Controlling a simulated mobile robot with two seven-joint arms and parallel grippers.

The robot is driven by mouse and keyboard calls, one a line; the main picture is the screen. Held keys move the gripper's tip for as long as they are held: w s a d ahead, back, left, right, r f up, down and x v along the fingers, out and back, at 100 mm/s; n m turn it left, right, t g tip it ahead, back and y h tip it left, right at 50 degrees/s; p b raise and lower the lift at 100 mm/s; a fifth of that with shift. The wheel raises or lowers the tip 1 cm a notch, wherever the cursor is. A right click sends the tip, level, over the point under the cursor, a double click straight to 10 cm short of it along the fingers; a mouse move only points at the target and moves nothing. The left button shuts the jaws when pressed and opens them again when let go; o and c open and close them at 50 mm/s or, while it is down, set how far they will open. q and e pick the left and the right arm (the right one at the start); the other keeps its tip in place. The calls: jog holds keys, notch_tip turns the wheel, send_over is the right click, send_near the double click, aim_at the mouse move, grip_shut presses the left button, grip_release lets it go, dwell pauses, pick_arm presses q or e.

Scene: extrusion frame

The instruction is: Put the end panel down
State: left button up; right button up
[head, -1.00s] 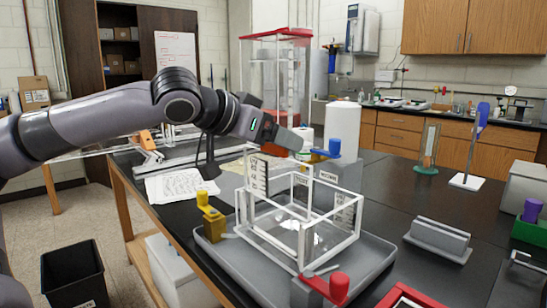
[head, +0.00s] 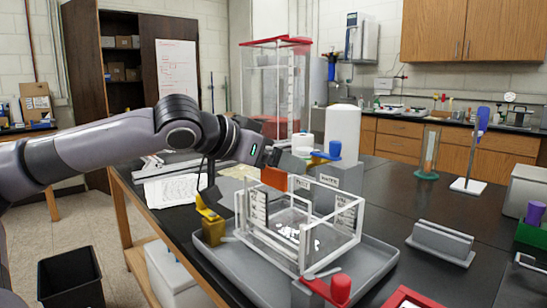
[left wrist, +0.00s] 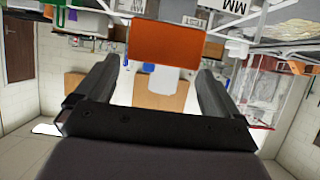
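A clear, white-edged frame box (head: 300,240) stands in a grey tray (head: 375,262). A panel with dark markings (head: 258,211) is upright at its left end, and I take this for the end panel. My left gripper (head: 268,160) is just above that end, pointing right. In the left wrist view its fingers (left wrist: 162,72) are spread wide. A flat orange piece (left wrist: 165,43) shows at the gap between the fingertips; it also shows below the gripper in the head view (head: 275,178). I cannot tell whether the fingers touch it. My right gripper is out of view.
A yellow-handled clamp (head: 211,222) is at the tray's left edge and a red-handled one (head: 338,288) at its front. The black bench right of the tray holds a grey slotted block (head: 441,240).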

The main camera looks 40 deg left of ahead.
pick_arm(q)
jog(key=shift+r, duration=0.7)
jog(key=d+b+v, duration=0.1)
jog(key=b+v, duration=0.3)
jog(key=v, duration=0.8)
jog(key=shift+a, duration=0.45)
